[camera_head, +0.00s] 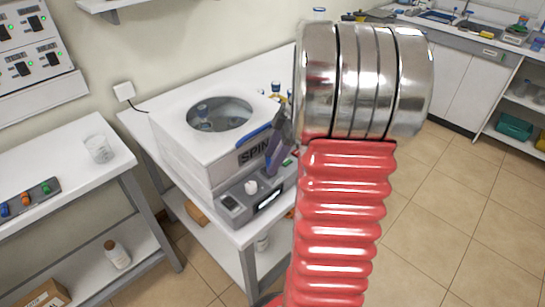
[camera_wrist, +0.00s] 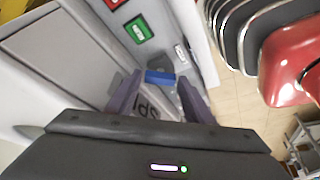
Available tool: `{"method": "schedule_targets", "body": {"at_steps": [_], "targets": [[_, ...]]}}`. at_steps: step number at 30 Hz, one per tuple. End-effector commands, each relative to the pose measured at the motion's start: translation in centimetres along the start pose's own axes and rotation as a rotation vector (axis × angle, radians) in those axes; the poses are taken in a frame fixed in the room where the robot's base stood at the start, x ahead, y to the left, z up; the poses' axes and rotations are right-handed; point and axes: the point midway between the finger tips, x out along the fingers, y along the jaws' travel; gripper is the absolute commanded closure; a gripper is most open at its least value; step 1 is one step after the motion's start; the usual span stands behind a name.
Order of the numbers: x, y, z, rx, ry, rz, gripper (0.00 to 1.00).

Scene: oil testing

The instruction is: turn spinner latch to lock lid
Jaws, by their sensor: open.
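The spinner (camera_head: 178,150) is a white box with "SPIN" lettering on its front, standing on a white bench. Its lid, with a round dark window (camera_head: 219,115), looks down flat. A blue latch (camera_head: 254,134) shows at the lid's front edge, beside my gripper. In the wrist view a blue piece (camera_wrist: 160,77), which looks like the latch, lies between the fingertips. My gripper (camera_head: 274,152) is open, its purple-grey fingers pointing at the spinner's front. In the wrist view my gripper (camera_wrist: 159,86) has a finger on each side of the blue piece. Contact cannot be told.
A grey control panel (camera_head: 238,206) with a white knob sits below the spinner's front. The wrist view shows a green button (camera_wrist: 139,30) close by. Small blue-capped bottles stand behind the spinner. A side table with a glass beaker (camera_head: 99,148) is at left. Tiled floor (camera_head: 450,190) is clear at right.

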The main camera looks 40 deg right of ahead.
Motion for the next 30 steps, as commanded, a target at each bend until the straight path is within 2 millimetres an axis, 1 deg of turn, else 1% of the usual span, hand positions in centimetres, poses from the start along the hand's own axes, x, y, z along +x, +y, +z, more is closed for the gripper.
{"method": "schedule_targets", "body": {"at_steps": [7,8,20,30], "targets": [[0.05,0.01,0.00,0.000,0.000,0.000,0.53],[0.04,0.01,0.00,0.000,0.000,0.000,0.55],[0.01,0.02,0.01,0.000,0.000,0.001,0.83],[-0.02,-0.02,0.02,0.029,-0.001,0.013,0.83]]}}
